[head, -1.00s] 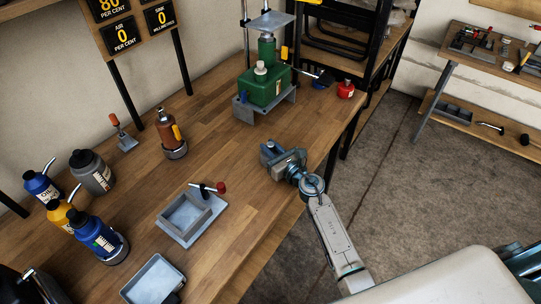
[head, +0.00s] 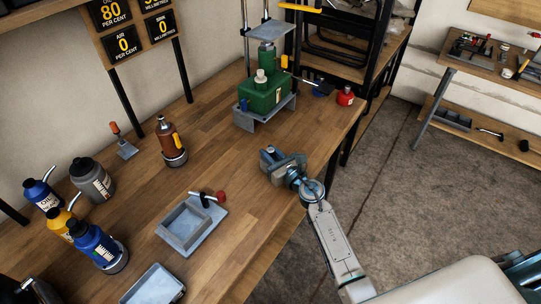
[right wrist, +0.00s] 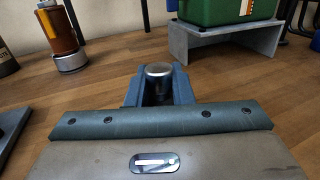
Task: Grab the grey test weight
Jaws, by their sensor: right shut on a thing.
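The grey test weight (right wrist: 159,70) is a short metal cylinder with a shiny round top. In the right wrist view it stands upright between the two blue fingers of my right gripper (right wrist: 158,88). The fingers are shut on it, and its lower part is in shadow between them. In the head view my right gripper (head: 270,154) is low over the wooden bench near its right edge, and the weight is hard to make out there. I cannot tell whether the weight touches the bench. My left gripper is not in view.
A green press (head: 264,93) on a grey stand is behind the gripper, with a red bottle (head: 346,96) to its right. A brown bottle (head: 170,138), a grey square tray (head: 185,226) and several squeeze bottles are to the left.

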